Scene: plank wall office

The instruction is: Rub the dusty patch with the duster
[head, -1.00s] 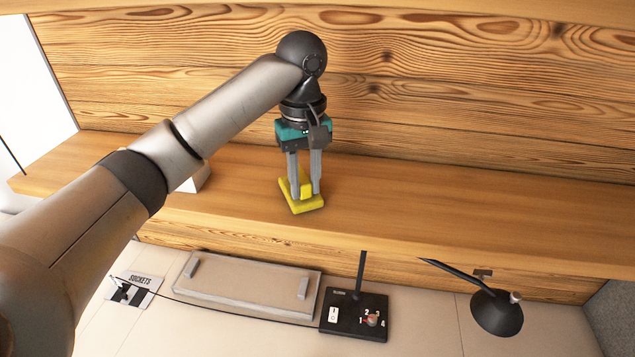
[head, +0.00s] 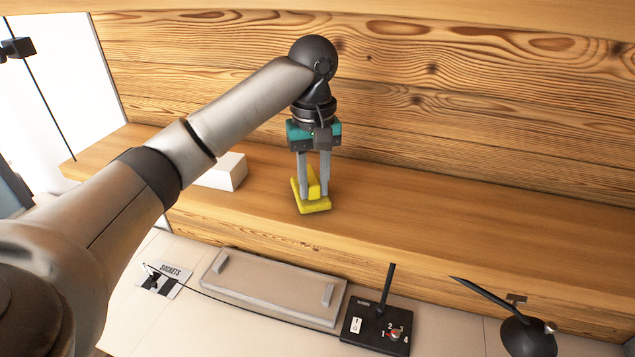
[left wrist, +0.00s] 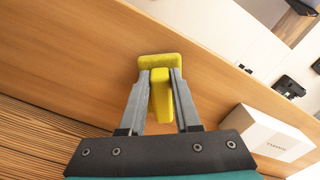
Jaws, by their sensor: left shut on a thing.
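The yellow duster (head: 312,205) has a flat pad and an upright grip block. It rests on, or just above, the wooden shelf (head: 430,205); I cannot tell which. My left gripper (head: 313,187) comes down from above and is shut on the duster's grip block. In the left wrist view the duster (left wrist: 160,62) shows between the two fingers of the gripper (left wrist: 159,95). I cannot make out a dusty patch on the shelf in either view. My right gripper is not in view.
A white box (head: 226,172) stands on the shelf, left of the duster; it also shows in the left wrist view (left wrist: 268,132). Below the shelf are a panel with handles (head: 270,290), a black switch box (head: 378,325) and a black lamp (head: 528,335). The shelf right of the duster is clear.

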